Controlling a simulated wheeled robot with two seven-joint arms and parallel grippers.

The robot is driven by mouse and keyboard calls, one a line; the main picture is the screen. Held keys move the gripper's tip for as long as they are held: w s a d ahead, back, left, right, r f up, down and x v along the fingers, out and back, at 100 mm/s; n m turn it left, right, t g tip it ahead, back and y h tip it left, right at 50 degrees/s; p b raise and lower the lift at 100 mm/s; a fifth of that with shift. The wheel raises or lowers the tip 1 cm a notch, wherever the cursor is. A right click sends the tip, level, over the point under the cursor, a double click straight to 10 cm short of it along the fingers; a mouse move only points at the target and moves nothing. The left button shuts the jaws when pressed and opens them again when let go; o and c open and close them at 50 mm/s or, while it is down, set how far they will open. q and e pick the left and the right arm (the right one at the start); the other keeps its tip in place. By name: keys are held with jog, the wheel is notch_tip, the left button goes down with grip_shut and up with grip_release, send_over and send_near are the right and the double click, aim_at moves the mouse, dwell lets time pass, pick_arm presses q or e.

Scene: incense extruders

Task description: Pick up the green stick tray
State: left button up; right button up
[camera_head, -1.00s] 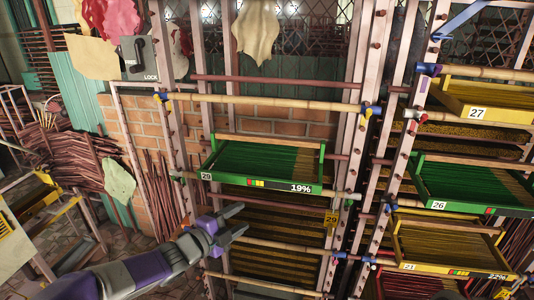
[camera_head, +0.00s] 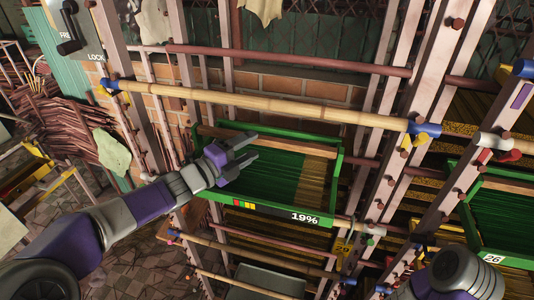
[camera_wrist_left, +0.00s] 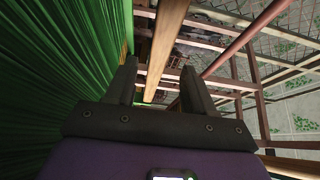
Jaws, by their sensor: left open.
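A green stick tray (camera_head: 270,212) marked 19% sits in the middle bay of the rack, filled with green sticks and some brownish ones at its right end. My left gripper (camera_head: 254,146) is open, above the left part of this tray in the head view, with nothing between its fingers. In the left wrist view my left gripper (camera_wrist_left: 158,78) shows its two fingers spread, with the green sticks (camera_wrist_left: 60,70) close along the left side. The tray's left end is partly hidden by my left gripper. My right gripper is not in view.
A bamboo pole (camera_head: 270,104) crosses the rack above the tray. Another green tray (camera_head: 500,248), marked 26, is in the right bay. A rack post (camera_head: 388,160) stands right of the middle tray. Trays with yellowish sticks lie below.

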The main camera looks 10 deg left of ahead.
aim_at(260, 143)
pick_arm(q)
jog(key=p+x, duration=0.1)
jog(key=x, duration=0.6)
jog(key=shift+d+f, duration=0.1)
jog(key=shift+f, duration=0.1)
jog(key=shift+s, duration=0.1)
grip_shut()
jog(key=shift+r, duration=0.1)
